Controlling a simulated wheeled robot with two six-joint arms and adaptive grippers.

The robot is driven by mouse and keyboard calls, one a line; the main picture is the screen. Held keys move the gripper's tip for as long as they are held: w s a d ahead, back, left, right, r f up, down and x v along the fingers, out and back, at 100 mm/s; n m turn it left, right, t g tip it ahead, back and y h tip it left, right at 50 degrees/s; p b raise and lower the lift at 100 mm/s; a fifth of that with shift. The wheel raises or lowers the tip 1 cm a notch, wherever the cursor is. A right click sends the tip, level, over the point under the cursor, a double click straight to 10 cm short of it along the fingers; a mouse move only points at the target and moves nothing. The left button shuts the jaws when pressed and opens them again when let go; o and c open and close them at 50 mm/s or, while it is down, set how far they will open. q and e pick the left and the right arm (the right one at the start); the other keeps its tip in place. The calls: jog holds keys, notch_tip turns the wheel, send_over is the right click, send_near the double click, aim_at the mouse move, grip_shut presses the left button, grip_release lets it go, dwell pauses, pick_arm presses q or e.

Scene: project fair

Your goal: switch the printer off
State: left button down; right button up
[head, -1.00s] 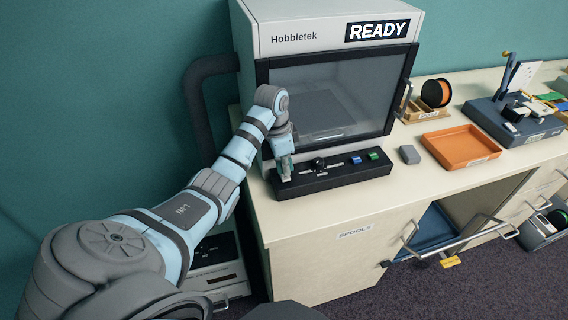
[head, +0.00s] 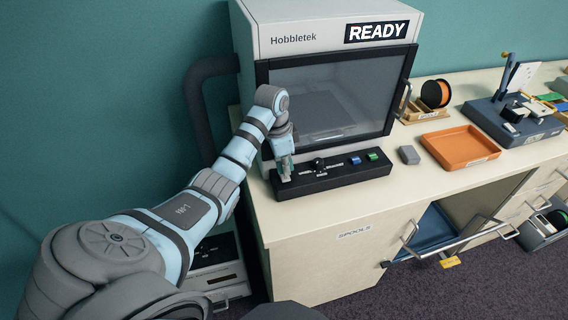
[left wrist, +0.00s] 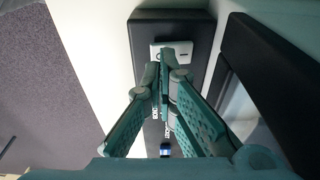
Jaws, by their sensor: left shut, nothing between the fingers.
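The printer (head: 260,43) is a pale box marked Hobbletek, and its display (head: 377,31) reads READY. A dark control panel (head: 335,180) runs along its front base, with a black knob or lever, a blue button (head: 355,160) and a green button (head: 374,155). My left gripper (head: 285,170) is shut and empty at the panel's left end. In the left wrist view its fingertips (left wrist: 170,55) are together just over or at a pale switch plate (left wrist: 183,47) on the panel (left wrist: 170,25). The fingers hide part of the switch, and I cannot tell whether they touch it. My right gripper is out of view.
A grey block (head: 409,155) and an orange tray (head: 460,147) lie on the counter to the right. Beyond them are a spool holder (head: 424,112) and a blue-grey workstation (head: 512,122). A black hose (head: 199,105) runs left of the printer. A drawer below stands open.

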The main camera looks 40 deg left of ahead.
aim_at(285, 178)
pick_arm(q)
jog(key=shift+f+b, duration=0.5)
jog(key=shift+f, duration=0.55)
dwell(0.6)
jog(key=shift+r, duration=0.1)
notch_tip(285, 178, up, 6)
jog(key=p, duration=0.6)
jog(key=shift+r+p, duration=0.1)
jog(key=shift+p, duration=0.2)
jog(key=shift+r, duration=0.45)
jog(key=shift+f, duration=0.1)
